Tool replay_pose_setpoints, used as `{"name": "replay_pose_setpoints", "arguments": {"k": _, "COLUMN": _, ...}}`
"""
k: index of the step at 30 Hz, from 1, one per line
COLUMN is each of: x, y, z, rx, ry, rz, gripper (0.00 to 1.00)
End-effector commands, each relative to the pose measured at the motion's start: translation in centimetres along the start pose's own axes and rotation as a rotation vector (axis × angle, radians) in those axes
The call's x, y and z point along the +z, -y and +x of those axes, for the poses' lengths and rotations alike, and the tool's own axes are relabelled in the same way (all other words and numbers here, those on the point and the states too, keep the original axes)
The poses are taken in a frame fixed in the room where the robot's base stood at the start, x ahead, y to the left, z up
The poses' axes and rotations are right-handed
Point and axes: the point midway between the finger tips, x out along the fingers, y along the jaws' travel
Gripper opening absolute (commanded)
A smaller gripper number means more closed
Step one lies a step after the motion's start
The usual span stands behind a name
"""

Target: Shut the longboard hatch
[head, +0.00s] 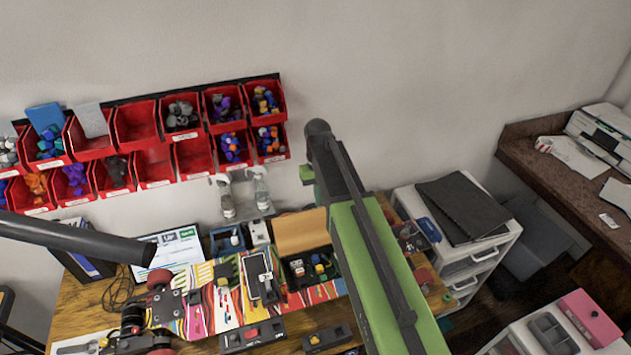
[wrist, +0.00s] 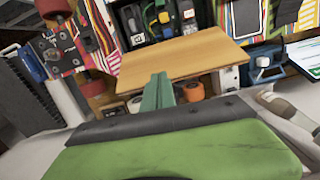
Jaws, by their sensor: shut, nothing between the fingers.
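The longboard (head: 227,315) lies on the workbench, with a multicoloured striped deck. Its hatch, a tan wooden panel (head: 300,231), stands open at the back edge of a compartment (head: 297,268) holding small electronic parts. In the wrist view the hatch (wrist: 185,58) spans the middle, and the open compartment (wrist: 158,18) shows beyond it. My gripper (wrist: 157,92) is shut and empty, its green fingers overlapping the hatch's near edge in the picture. I cannot tell whether they touch. In the head view my green arm hides the right part of the hatch area.
Red bins (head: 137,123) hang on the wall behind. Spray bottles (head: 262,190) stand on a small shelf near the hatch. A white drawer unit (head: 468,262) stands to the right. Wheels (head: 160,278) and loose tools crowd the bench.

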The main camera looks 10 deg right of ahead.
Motion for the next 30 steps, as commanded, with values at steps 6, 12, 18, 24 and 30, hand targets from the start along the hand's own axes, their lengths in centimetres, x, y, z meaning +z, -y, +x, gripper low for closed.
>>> {"name": "replay_pose_setpoints", "arguments": {"k": 6, "x": -5.1, "y": 1.3, "z": -5.9, "rx": 0.004, "ry": 0.041, "rz": -0.052, "gripper": 0.0}}
{"name": "replay_pose_setpoints", "arguments": {"k": 12, "x": -5.1, "y": 1.4, "z": -5.3, "rx": 0.004, "ry": 0.045, "rz": -0.056, "gripper": 0.0}}
{"name": "replay_pose_setpoints", "arguments": {"k": 18, "x": -5.0, "y": 1.3, "z": -3.4, "rx": 0.004, "ry": 0.045, "rz": -0.055, "gripper": 0.0}}
{"name": "replay_pose_setpoints", "arguments": {"k": 24, "x": -4.9, "y": 1.3, "z": 0.5, "rx": 0.004, "ry": 0.045, "rz": -0.055, "gripper": 0.0}}
{"name": "replay_pose_setpoints", "arguments": {"k": 30, "x": -4.7, "y": 1.3, "z": 4.0, "rx": 0.004, "ry": 0.045, "rz": -0.054, "gripper": 0.0}}
